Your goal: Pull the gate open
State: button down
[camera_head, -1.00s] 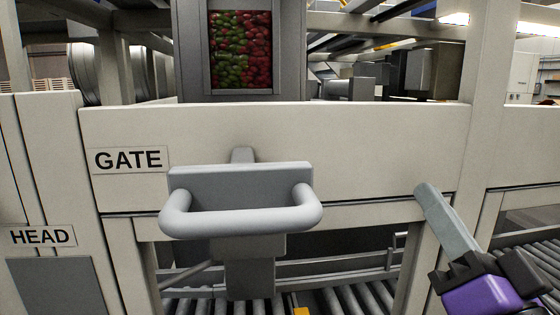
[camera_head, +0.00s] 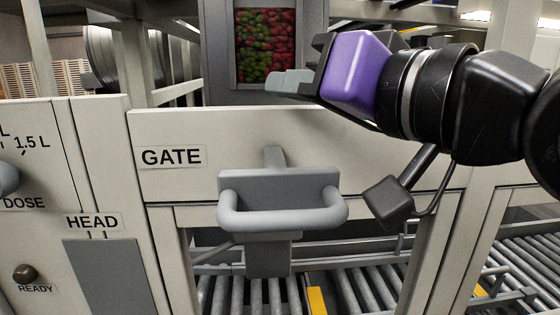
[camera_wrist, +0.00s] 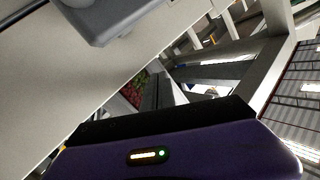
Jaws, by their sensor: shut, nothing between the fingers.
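The gate handle (camera_head: 282,216) is a thick grey U-shaped bar on a grey block, fixed to the pale panel below and right of the GATE label (camera_head: 172,157). My gripper (camera_head: 278,84) comes in from the right, above the handle and apart from it, its fingers pointing left in front of the candy window. The fingers are shut and hold nothing. In the wrist view, a grey block (camera_wrist: 105,18), likely part of the handle mount, shows at the top; the purple gripper body (camera_wrist: 170,158) fills the bottom and the fingertips cannot be made out.
A window with red and green candies (camera_head: 264,45) is behind the panel. A roller conveyor (camera_head: 250,295) with a yellow piece (camera_head: 316,300) runs below. At left are a HEAD label (camera_head: 93,222), a dose knob (camera_head: 8,178) and a READY button (camera_head: 27,273).

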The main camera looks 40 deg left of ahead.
jog(key=s+a+g+h+p, duration=0.1)
jog(key=s+g+h, duration=0.1)
jog(key=s+h, duration=0.25)
jog(key=m+t+h+p, duration=0.2)
jog(key=h, duration=0.8)
send_near(282, 179)
jog(key=f+b, duration=0.4)
jog(key=f, duration=0.1)
jog(key=a+f+b, duration=0.1)
jog(key=f+b, duration=0.1)
jog(key=f, duration=0.1)
jog(key=shift+f, duration=0.15)
jog(key=shift+d, duration=0.1)
